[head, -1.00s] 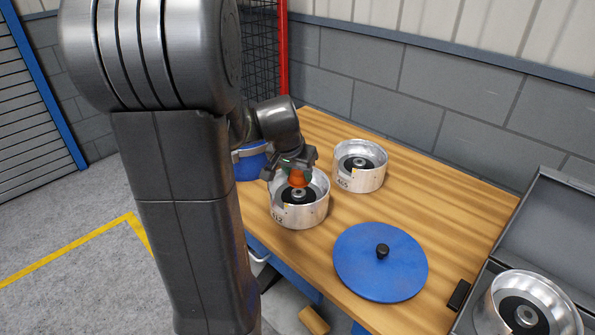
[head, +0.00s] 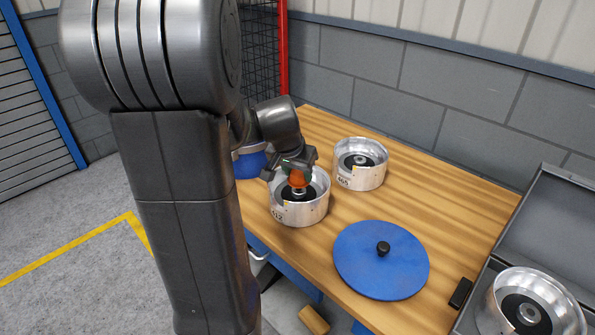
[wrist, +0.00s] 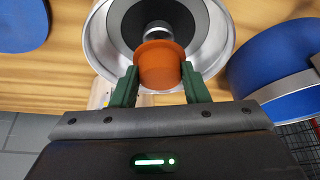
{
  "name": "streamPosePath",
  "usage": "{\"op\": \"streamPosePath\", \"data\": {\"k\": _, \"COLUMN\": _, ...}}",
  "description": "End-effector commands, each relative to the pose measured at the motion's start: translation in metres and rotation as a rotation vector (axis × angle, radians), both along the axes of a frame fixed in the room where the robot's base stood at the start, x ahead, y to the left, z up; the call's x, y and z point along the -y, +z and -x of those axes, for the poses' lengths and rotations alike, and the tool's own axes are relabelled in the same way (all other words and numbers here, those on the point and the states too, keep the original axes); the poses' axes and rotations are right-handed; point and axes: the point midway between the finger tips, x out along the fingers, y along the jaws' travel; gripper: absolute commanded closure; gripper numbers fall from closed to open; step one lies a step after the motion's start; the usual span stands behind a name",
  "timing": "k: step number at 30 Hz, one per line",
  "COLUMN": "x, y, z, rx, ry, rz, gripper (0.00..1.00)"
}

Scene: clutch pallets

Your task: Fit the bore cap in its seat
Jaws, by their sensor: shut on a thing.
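The orange bore cap (wrist: 161,68) is between the two green fingers of my gripper (wrist: 160,85), which is shut on it. In the head view the cap (head: 298,178) shows just below my gripper (head: 296,170), over the middle of the silver drum marked 512 (head: 311,214). In the wrist view this drum (wrist: 226,50) lies behind the cap, with a dark ring and a bright metal hub at its centre. The cap overlaps the near edge of the hub. I cannot tell whether the cap touches it, and the seat is not clearly seen.
A second drum marked 465 (head: 368,181) stands behind to the right. A blue lid with a black knob (head: 350,262) lies on the wooden bench (head: 435,190). A grey case (head: 560,205) at the right holds another drum (head: 492,318). A blue container (head: 250,166) is left of the drum.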

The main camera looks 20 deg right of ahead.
Motion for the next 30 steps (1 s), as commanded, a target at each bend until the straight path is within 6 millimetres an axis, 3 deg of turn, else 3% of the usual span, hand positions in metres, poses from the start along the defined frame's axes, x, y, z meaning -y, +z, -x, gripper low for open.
{"op": "streamPosePath", "data": {"k": 30, "x": 0.000, "y": -0.027, "z": 0.000, "rx": 0.000, "ry": 0.000, "rz": 0.000, "gripper": 0.80}}
